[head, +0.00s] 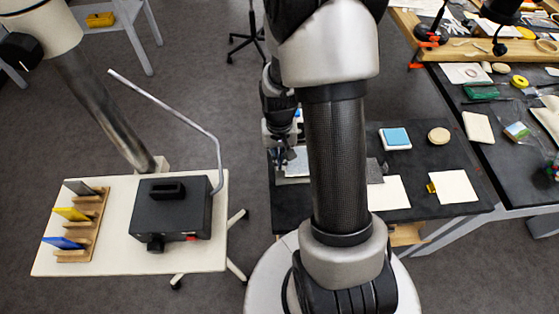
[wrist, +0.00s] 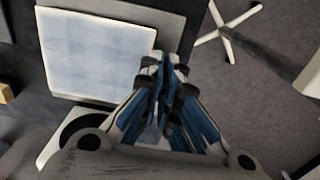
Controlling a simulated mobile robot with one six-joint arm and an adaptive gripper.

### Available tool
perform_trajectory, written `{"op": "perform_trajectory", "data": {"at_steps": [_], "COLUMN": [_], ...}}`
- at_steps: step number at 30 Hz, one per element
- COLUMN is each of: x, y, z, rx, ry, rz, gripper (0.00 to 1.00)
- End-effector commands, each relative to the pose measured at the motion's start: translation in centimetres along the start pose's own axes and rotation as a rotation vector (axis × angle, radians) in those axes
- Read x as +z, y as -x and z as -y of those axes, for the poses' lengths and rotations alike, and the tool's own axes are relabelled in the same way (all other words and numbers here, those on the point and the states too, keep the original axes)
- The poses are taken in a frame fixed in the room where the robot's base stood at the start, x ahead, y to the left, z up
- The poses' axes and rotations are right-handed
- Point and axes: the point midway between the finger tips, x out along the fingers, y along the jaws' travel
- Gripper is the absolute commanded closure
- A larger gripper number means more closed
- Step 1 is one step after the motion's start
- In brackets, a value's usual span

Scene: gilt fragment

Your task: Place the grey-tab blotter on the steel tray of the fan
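My gripper (head: 279,159) is low over the left end of the black table. In the wrist view its blue-padded fingers (wrist: 163,65) are close together at the right edge of a pale square sheet (wrist: 98,55). I cannot tell whether they grip it. The sheet overlaps a larger grey plate (wrist: 172,28); I cannot tell whether they touch. In the head view the sheet (head: 298,161) is partly hidden by my arm. No grey tab is clear on it. A black boxed device with a handle (head: 171,207) stands on the white cart; I cannot confirm it is the fan.
The white cart (head: 110,262) also holds a wooden rack (head: 97,222) with grey, yellow and blue pieces. A bent rod rises beside the box. The black table (head: 400,158) carries a blue pad (head: 396,136), a round tan piece (head: 438,136) and a yellow-tabbed white sheet (head: 456,187).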

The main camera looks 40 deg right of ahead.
Motion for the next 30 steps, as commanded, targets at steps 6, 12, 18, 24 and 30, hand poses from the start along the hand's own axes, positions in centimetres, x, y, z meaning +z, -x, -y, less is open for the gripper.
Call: {"op": "perform_trajectory", "data": {"at_steps": [6,12,18,24,30], "x": [-0.04,-0.03,-0.03,-0.03,-0.03], "y": [-0.53,-0.95,-0.82,-0.82,-0.81], "z": [0.01,0.01,0.01,0.01,0.01], "rx": [0.0,0.0,0.0,0.0,0.0], "ry": [0.0,0.0,0.0,0.0,0.0], "rz": [-0.002,-0.001,-0.001,-0.001,-0.001], "gripper": [1.0,1.0,0.85,0.75,0.75]}}
